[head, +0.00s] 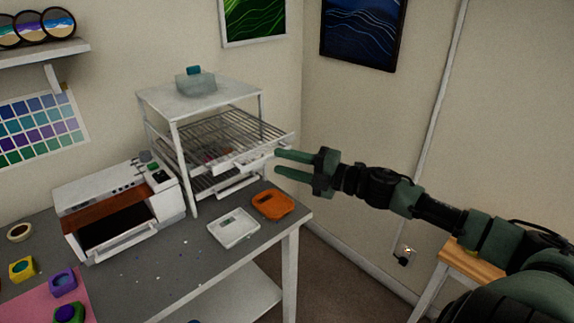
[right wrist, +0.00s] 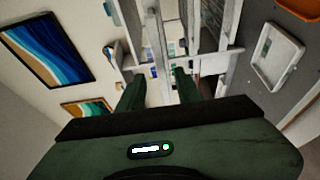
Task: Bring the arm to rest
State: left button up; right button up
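My right gripper (head: 278,163) reaches in from the right in the head view. Its two green fingers are spread apart, with nothing seen between them. The fingertips are close to the front right corner of the white rack (head: 172,150), near its pulled-out wire shelf (head: 228,135). I cannot tell whether they touch it. In the right wrist view the open fingers (right wrist: 156,88) point toward the white rack bars. My left gripper is not in view.
A white tray (head: 234,229) and an orange tray (head: 273,204) lie on the grey table (head: 190,262) below the gripper. A white oven-like machine (head: 118,205) stands left of the rack. A wooden-topped stool (head: 472,262) stands at the right, under my arm.

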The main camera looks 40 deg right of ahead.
jog(key=shift+s, duration=0.2)
dwell(0.5)
jog(key=s+d+f+m+h, duration=0.1)
jog(key=d+f+m+h, duration=0.4)
jog(key=f, duration=0.6)
jog(key=s+d+f+m+h, duration=0.25)
jog(key=d+f+m, duration=0.35)
jog(key=f, duration=0.6)
jog(key=s+f+m+g+h, duration=0.1)
jog(key=s+f+m+g, duration=0.2)
jog(key=s+f, duration=0.55)
jog(key=s+f+m+g+h, duration=0.2)
jog(key=s+f, duration=0.1)
jog(key=f, duration=1.1)
jog(key=s+a+f+m+g, duration=0.25)
jog(key=s+a+f, duration=0.25)
jog(key=s+f, duration=0.35)
jog(key=s+a+f+m+g, duration=0.1)
jog(key=s+a+f+g, duration=0.2)
jog(key=s+a+f, duration=0.35)
jog(key=s+a+f+g+y, duration=0.1)
jog(key=s+a+f+g, duration=0.1)
jog(key=s+a+f, duration=0.3)
jog(key=s+a+f+m+g+y, duration=0.1)
jog(key=s+a+f, duration=0.4)
jog(key=s+a, duration=0.6)
jog(key=shift+s+f+g+b, duration=0.2)
jog(key=shift+s+g+b, duration=0.15)
jog(key=shift+s+g, duration=0.45)
